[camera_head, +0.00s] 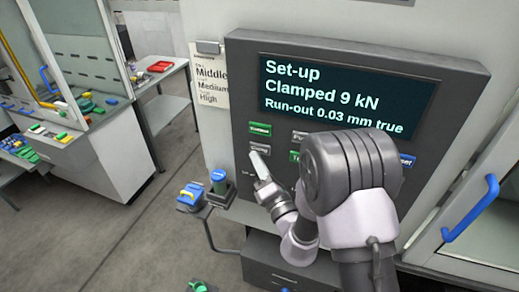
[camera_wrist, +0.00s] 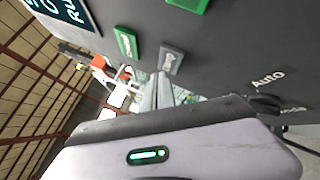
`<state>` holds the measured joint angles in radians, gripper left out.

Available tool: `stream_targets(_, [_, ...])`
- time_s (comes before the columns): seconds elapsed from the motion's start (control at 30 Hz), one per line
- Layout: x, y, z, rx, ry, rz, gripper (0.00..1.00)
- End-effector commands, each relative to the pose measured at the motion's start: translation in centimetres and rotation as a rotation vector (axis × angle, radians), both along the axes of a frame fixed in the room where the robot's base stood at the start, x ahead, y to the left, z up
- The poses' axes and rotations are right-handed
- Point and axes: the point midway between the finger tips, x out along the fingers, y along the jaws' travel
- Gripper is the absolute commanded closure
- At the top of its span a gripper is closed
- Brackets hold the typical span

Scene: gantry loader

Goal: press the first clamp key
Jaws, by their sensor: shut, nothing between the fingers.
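The control panel (camera_head: 240,100) carries a lit screen (camera_head: 345,95) reading "Set-up", "Clamped 9 kN" and "Run-out 0.03 mm true". Below the screen at left are a green key (camera_head: 259,129) and a grey key (camera_head: 260,147); their small labels are hard to read. The wrist view shows a green key (camera_wrist: 126,43) and a grey key (camera_wrist: 171,61). My gripper (camera_head: 256,158) is shut and empty, its tips just below the grey key in the head view. In the wrist view my gripper (camera_wrist: 161,82) points at that key; I cannot tell whether they touch. My arm hides part of the lower panel.
A blue key (camera_head: 407,160) sits at the panel's right. A paper card (camera_head: 208,82) hangs left of the panel. A blue door handle (camera_head: 470,208) stands at right.

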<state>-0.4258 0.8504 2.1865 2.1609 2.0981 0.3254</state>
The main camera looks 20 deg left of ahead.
Motion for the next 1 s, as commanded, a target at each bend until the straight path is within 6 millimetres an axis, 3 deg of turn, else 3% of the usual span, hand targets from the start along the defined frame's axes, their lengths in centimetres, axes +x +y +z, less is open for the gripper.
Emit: stream_targets(1.0, [0.97, -0.08, 0.02, 0.000, 0.000, 0.000, 1.00])
